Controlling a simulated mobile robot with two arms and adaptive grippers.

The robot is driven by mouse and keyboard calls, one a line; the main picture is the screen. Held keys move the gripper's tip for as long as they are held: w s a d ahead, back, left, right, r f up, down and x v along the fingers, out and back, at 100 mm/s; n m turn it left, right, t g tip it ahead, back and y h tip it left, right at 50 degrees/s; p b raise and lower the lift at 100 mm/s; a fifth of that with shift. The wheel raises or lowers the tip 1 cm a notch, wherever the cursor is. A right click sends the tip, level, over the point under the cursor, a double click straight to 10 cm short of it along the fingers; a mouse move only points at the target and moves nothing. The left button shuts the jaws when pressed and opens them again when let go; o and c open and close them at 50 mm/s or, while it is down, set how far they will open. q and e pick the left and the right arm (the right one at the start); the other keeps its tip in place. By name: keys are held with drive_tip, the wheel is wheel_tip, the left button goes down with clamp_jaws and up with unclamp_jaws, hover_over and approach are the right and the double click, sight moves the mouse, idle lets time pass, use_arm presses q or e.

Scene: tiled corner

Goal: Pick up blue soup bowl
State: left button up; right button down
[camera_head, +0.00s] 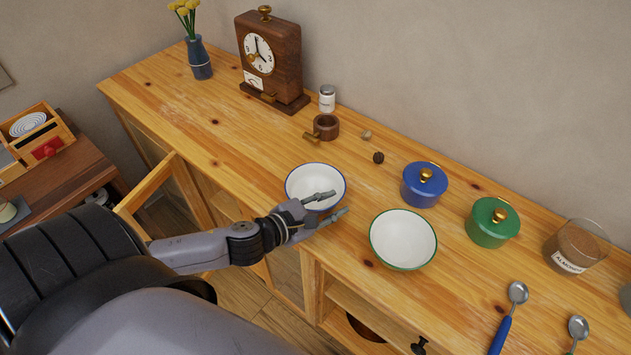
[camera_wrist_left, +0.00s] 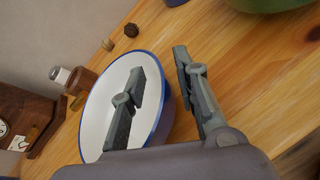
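The blue soup bowl (camera_head: 308,179) is white inside with a blue rim and stands upright near the counter's front edge. It also shows in the left wrist view (camera_wrist_left: 98,112). I cannot tell how far the fingers reach below the rim. My right gripper is not in view.
A green-rimmed bowl (camera_head: 403,239) stands close on the right. Behind are a blue lidded pot (camera_head: 420,187), a green lidded pot (camera_head: 488,226), a small brown cup (camera_head: 326,127) and a wooden clock (camera_head: 285,70). A cabinet door (camera_head: 147,187) hangs open below at left.

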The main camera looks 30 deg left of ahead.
use_arm(q)
drive_tip(key=shift+c, duration=0.3)
clamp_jaws()
idle(0.6)
